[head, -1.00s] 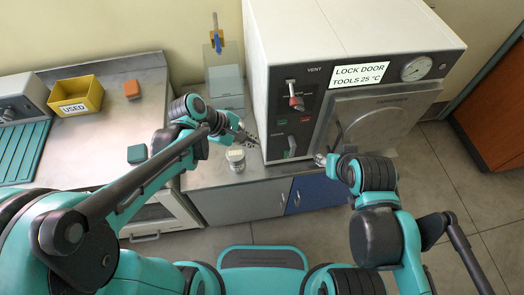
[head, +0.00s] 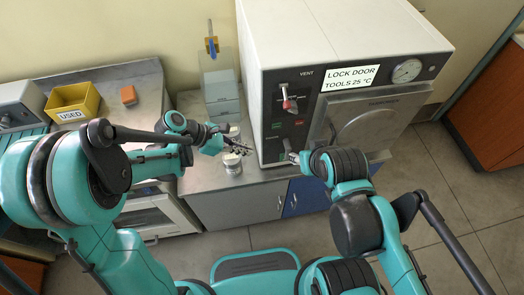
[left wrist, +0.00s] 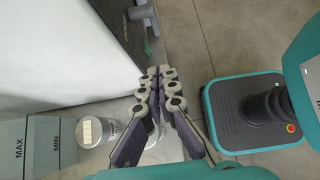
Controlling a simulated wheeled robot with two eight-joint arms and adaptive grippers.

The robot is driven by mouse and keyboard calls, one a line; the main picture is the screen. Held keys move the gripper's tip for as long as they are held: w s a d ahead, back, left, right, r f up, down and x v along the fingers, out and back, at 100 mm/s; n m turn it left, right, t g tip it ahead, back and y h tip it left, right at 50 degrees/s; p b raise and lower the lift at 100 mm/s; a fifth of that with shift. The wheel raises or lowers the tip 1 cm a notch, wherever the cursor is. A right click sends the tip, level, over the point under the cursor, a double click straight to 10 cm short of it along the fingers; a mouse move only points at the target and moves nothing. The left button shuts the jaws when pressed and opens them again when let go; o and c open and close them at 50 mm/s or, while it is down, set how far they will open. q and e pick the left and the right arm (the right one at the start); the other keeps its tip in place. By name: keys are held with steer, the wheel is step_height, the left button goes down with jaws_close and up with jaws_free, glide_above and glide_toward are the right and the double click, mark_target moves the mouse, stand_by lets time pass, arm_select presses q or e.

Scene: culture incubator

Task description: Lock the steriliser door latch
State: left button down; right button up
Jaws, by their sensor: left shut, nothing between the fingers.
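The white steriliser (head: 345,45) stands on the bench with its door (head: 365,118) shut against the front. Its dark front panel carries a red-tipped vent lever (head: 288,101) and a lower dark lever (head: 287,146) below small green and red labels. I cannot tell whether that lower lever is the latch, or its setting. My left gripper (head: 243,149) is shut and empty, left of the steriliser's front corner and apart from the levers; its closed fingers fill the middle of the left wrist view (left wrist: 163,72). My right gripper (head: 293,157) is near the door's lower left edge, its fingers unclear.
The floor in front is open.

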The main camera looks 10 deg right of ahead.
mark_target(287, 149)
arm_select(q)
steer(key=d+r+b+x, duration=0.2)
steer(key=b+x, duration=0.2)
steer(key=x, duration=0.8)
